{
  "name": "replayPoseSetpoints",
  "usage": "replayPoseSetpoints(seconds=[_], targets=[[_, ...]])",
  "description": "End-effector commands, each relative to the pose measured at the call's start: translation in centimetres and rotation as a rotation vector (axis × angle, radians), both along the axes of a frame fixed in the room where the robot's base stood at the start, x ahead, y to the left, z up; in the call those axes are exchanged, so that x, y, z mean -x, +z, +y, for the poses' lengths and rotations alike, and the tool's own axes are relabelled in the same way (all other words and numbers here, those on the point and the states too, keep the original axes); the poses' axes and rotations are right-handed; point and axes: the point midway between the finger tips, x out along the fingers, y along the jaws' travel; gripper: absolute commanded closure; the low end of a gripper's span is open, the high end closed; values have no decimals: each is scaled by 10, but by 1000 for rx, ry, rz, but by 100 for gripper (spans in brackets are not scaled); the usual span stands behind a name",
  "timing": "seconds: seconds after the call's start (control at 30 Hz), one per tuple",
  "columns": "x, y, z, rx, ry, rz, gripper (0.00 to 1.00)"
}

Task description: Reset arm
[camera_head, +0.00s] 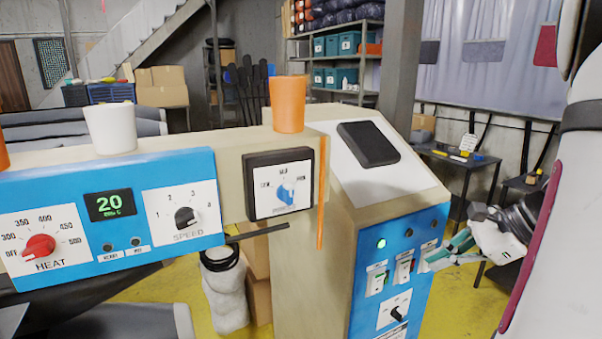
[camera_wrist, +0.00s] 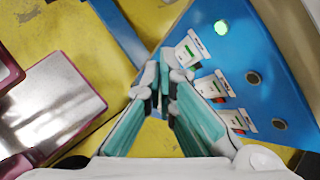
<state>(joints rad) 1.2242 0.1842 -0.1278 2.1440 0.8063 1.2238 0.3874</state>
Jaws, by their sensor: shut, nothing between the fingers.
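My gripper (camera_head: 432,262) is at the right side of the head view, close in front of the blue switch panel (camera_head: 408,235) of the cream cabinet. In the wrist view my gripper (camera_wrist: 164,84) has its teal fingers with grey tips together and nothing between them. The tips are beside the blue panel with its lit green lamp (camera_wrist: 221,27) and labelled switches. I cannot tell whether the tips touch a switch. Part of my white arm fills the right edge of the head view.
A control box with a red heat knob (camera_head: 39,247), a speed knob (camera_head: 186,217) and a display reading 20 stands at left. A white cup (camera_head: 111,130) and an orange cup (camera_head: 288,105) stand on top. A dark table (camera_head: 455,160) is behind. Yellow floor shows below.

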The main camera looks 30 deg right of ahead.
Motion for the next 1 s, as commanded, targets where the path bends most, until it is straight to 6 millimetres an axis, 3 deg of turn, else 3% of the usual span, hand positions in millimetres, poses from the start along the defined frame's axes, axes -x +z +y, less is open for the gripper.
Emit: replayPoseSetpoints(seconds=[0.03,0.2,0.5,0.7,1.0], targets=[[-14,10,27,66,118,10,100],[-33,28,104,284,481,33,100],[-26,51,212,709,1092,-18,100],[-8,65,261,1022,1456,-118,100],[11,78,295,1361,1768,-266,100]])
